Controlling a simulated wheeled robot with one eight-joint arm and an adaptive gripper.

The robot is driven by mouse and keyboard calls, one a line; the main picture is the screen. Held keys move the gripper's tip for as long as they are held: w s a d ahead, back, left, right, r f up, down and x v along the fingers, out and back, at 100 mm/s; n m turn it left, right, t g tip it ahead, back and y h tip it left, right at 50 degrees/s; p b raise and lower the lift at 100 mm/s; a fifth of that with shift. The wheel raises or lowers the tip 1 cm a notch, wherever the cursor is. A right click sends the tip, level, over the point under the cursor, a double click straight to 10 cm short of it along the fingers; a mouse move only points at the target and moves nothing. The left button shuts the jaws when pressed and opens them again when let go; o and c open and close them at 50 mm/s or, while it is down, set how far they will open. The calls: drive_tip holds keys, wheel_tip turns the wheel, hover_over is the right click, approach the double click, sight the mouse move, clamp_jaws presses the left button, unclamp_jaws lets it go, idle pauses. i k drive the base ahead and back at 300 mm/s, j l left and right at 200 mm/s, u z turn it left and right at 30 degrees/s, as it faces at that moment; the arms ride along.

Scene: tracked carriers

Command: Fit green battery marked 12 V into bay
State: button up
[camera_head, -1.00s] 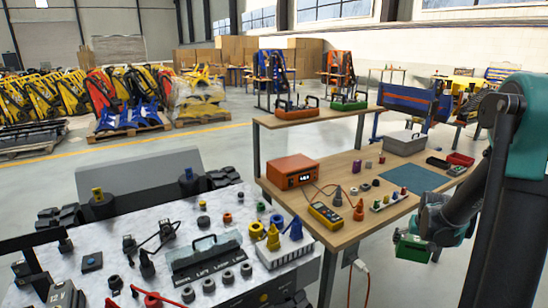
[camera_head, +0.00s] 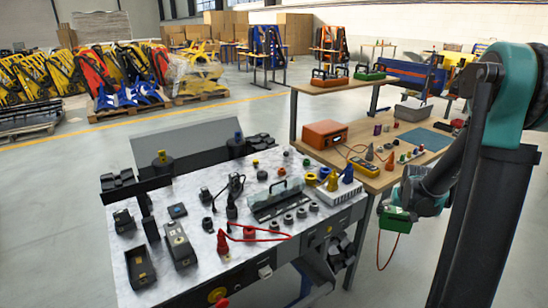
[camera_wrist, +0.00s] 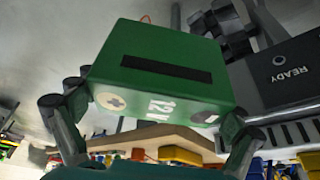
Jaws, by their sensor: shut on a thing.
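The green battery (camera_head: 397,215) hangs in my gripper (camera_head: 407,206) at the right of the head view, in front of the wooden table's near edge. In the wrist view the battery (camera_wrist: 165,65) shows a black strip, a plus mark and "12V", upside down. My gripper (camera_wrist: 152,128) has one finger on each side of it, shut on it. An open black box-like recess (camera_head: 141,268) sits at the near left of the carrier's deck (camera_head: 185,285); I cannot tell for sure that it is the bay.
The deck carries a grey-black module (camera_head: 180,243), a red cable (camera_head: 262,237), a handled case (camera_head: 277,200) and yellow and blue cones. The wooden table (camera_head: 370,178) holds an orange box (camera_head: 325,134). The wrist view shows a dark panel marked READY (camera_wrist: 292,72).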

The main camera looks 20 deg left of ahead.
sight(142, 273)
drive_tip(key=k+j, duration=0.55)
drive_tip(key=j, duration=0.15)
drive_tip(key=k+j, duration=1.1)
drive_tip(key=j, duration=0.25)
